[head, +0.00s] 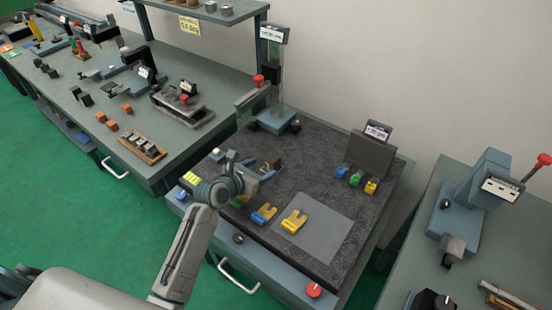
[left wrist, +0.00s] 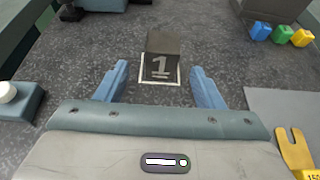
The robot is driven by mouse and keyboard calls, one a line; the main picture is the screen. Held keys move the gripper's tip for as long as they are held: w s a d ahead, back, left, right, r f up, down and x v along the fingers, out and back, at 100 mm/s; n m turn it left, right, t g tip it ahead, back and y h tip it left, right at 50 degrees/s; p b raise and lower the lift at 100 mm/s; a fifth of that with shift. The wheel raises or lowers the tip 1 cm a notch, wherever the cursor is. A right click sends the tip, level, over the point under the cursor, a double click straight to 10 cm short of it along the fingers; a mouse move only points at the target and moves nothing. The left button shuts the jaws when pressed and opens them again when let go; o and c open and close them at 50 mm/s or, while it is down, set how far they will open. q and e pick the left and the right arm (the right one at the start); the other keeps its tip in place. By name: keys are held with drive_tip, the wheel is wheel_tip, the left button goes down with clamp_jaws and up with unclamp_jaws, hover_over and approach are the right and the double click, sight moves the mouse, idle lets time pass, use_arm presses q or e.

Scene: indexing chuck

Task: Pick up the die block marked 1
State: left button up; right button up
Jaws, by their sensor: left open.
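The die block marked 1 (left wrist: 162,58) is a small dark block with a white-framed "1" on its near face. It stands on the dark speckled mat, in line with the gap between my left fingers in the left wrist view. My left gripper (left wrist: 158,78) is open, with one blue finger on each side of the block's near end and a visible gap to it. In the head view my left gripper (head: 260,169) is low over the mat's left part, and the block is mostly hidden there. My right gripper is out of view.
Yellow fork-shaped pieces (head: 294,222) lie on and beside a grey pad (head: 330,236). Blue, green and yellow pieces (head: 355,179) stand before a dark stand at the back right. A tall post device (head: 275,75) stands behind. A white button box (left wrist: 12,96) is at left.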

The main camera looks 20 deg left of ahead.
sight(267, 164)
use_arm(q)
drive_tip(key=shift+x, duration=0.95)
drive_tip(key=shift+w+d, duration=0.15)
drive_tip(key=shift+w, duration=0.15)
drive_tip(key=shift+w+d, duration=0.1)
drive_tip(key=shift+w, duration=0.25)
drive_tip(key=p+x, duration=0.1)
drive_tip(key=x, duration=0.2)
drive_tip(key=shift+w+d+r+p, duration=0.1)
drive_tip(key=shift+w+d+p, duration=0.1)
drive_tip(key=shift+w+p, duration=0.1)
drive_tip(key=shift+w+d+f, duration=0.2)
drive_tip(key=shift+w+f, duration=0.1)
drive_tip(key=shift+w, duration=0.2)
drive_tip(key=shift+c, duration=0.6)
drive_tip(key=c, duration=0.4)
drive_tip(key=shift+r, duration=0.1)
clamp_jaws()
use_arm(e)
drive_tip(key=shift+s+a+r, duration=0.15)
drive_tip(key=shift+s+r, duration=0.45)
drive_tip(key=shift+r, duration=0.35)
